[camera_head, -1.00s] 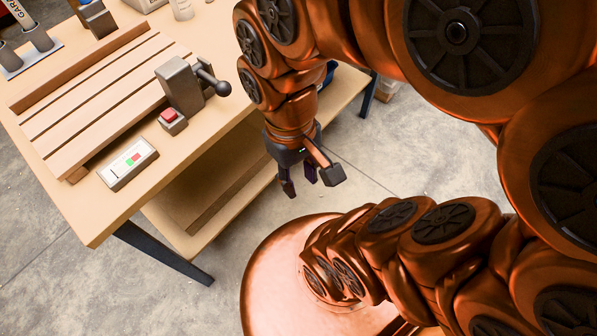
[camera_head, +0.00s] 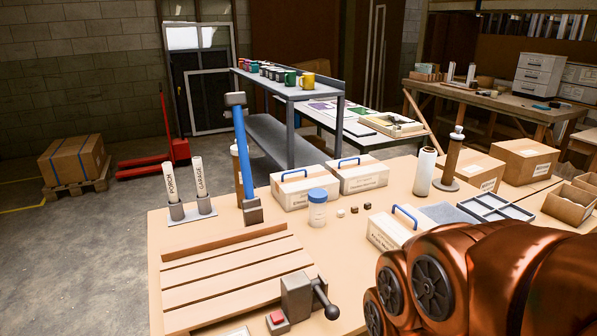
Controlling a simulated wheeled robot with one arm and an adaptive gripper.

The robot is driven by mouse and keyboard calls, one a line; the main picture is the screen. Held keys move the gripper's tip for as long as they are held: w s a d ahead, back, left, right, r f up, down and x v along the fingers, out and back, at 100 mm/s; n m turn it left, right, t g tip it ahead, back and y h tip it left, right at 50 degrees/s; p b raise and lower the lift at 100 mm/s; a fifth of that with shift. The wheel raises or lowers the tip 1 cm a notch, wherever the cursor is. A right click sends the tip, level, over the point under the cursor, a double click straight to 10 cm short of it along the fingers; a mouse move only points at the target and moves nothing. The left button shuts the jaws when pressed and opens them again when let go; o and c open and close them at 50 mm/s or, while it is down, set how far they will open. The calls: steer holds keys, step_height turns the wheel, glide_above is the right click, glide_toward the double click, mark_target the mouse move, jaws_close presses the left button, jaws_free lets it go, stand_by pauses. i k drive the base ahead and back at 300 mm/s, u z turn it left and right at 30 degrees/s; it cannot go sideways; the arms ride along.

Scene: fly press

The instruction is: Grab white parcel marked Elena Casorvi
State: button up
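Three white box-shaped parcels with blue handles stand on the wooden bench. One parcel (camera_head: 300,196) is at the back left, a second parcel (camera_head: 362,181) is just right of it, and a third parcel (camera_head: 384,236) is nearer, beside my copper arm. Each has dark printing on its front, too small for me to read surely, so I cannot tell which is marked Elena Casorvi. My arm covers the lower right of the view and hides part of the bench. My gripper is out of the picture.
A grey tray (camera_head: 492,207) and cartons (camera_head: 527,160) are at right.

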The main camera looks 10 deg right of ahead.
mark_target(290, 188)
steer(key=k, duration=1.05)
steer(key=z, duration=0.85)
steer(key=i, duration=1.6)
steer(key=u, duration=0.75)
